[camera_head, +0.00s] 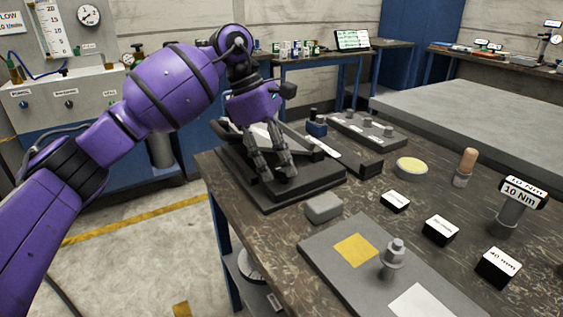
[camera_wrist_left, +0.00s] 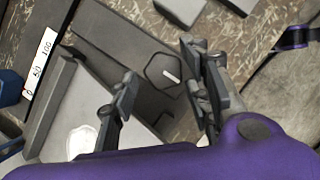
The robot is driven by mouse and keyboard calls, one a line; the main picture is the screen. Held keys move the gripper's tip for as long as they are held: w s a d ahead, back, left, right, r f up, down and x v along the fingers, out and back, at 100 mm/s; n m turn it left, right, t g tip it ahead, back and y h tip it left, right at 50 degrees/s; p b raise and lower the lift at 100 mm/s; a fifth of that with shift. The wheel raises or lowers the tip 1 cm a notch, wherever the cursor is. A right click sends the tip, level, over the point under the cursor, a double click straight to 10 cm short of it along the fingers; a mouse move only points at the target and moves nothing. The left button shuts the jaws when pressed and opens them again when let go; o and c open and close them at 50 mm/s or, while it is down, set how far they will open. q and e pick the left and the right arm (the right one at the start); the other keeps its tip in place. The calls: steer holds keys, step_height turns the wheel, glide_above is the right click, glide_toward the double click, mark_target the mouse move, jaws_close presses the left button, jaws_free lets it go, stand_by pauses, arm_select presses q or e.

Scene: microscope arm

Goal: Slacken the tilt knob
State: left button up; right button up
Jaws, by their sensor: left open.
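My left gripper (camera_head: 276,176) points down over a dark flat fixture (camera_head: 307,187) on the near left part of the bench. Its fingers are open and empty. In the left wrist view the gripper (camera_wrist_left: 160,92) has one finger on each side of the picture's middle. A dark hexagonal knob (camera_wrist_left: 158,72) with a short white mark shows between and just beyond the fingertips, nearer the right finger. I take it for the tilt knob. No contact is clear. In the head view the gripper hides the knob. My right gripper is not in view.
A grey block (camera_head: 324,207) lies close in front of the fixture. A grey plate (camera_head: 325,252) with a metal post (camera_head: 393,258) is nearer. Several black labelled blocks, a yellow-topped dish (camera_head: 411,167) and a wooden-handled tool (camera_head: 465,167) stand to the right.

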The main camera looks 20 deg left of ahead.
arm_select(q)
steer(key=shift+d+f, duration=0.15)
steer(key=shift+f, duration=0.15)
steer(key=shift+r, duration=0.1)
steer(key=c, duration=1)
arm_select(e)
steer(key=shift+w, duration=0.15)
arm_select(q)
steer(key=shift+r, duration=0.15)
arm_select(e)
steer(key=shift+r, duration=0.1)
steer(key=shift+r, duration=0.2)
